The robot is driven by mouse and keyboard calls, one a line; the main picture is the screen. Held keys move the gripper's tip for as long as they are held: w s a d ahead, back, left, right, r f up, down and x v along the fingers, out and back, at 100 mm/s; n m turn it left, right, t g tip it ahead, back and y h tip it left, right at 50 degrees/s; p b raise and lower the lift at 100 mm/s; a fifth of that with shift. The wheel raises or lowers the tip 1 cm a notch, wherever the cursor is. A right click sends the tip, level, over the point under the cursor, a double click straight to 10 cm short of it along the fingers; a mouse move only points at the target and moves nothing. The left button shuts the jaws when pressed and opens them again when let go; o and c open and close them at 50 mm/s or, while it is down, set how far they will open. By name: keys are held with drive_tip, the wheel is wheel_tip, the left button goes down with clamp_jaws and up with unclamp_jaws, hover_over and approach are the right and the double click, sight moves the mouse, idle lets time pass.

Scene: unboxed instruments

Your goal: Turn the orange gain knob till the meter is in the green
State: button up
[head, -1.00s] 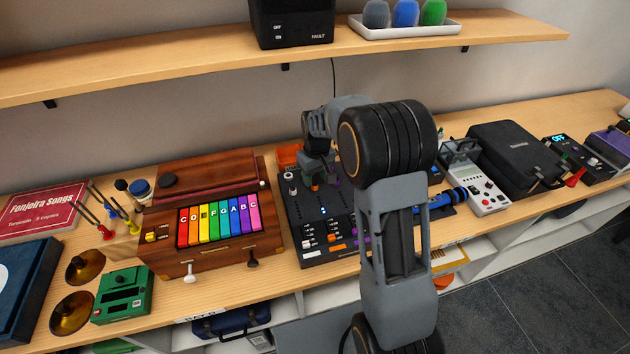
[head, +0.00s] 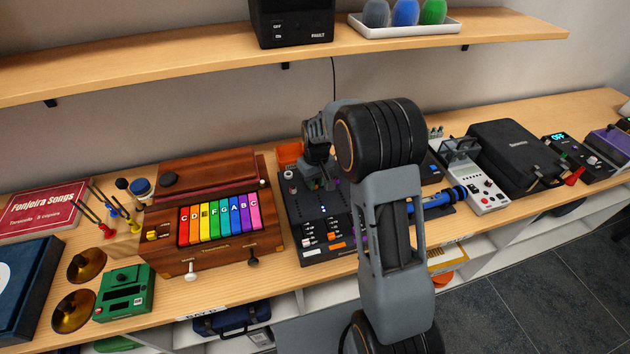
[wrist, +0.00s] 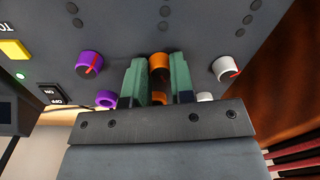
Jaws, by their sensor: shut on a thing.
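A dark mixer (head: 293,208) lies on the bench, left of my arm in the head view. My gripper (head: 318,183) reaches down onto its upper part. In the wrist view, my gripper's green fingers (wrist: 158,72) are shut on an orange knob (wrist: 160,61), one finger on each side. A second orange knob (wrist: 158,97) shows partly behind the gripper's edge. Small blue lights (head: 325,209) glow on the mixer in the head view. My arm covers the mixer's right side, and I cannot read a meter or see a green reading.
In the wrist view, a purple knob (wrist: 89,64) stands left of the fingers and a white knob (wrist: 226,68) right, both close. A wooden instrument with coloured keys (head: 160,215) stands left of the mixer. A shelf (head: 200,60) runs above the bench.

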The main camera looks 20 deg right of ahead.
clamp_jaws()
drive_tip(key=m+b, duration=0.1)
drive_tip(key=m, duration=0.3)
drive_tip(key=shift+m+b, duration=0.3)
drive_tip(key=shift+b, duration=0.05)
drive_tip(key=shift+m+b, duration=0.45)
drive_tip(key=shift+m, duration=1.75)
drive_tip(key=o, duration=0.6)
unclamp_jaws()
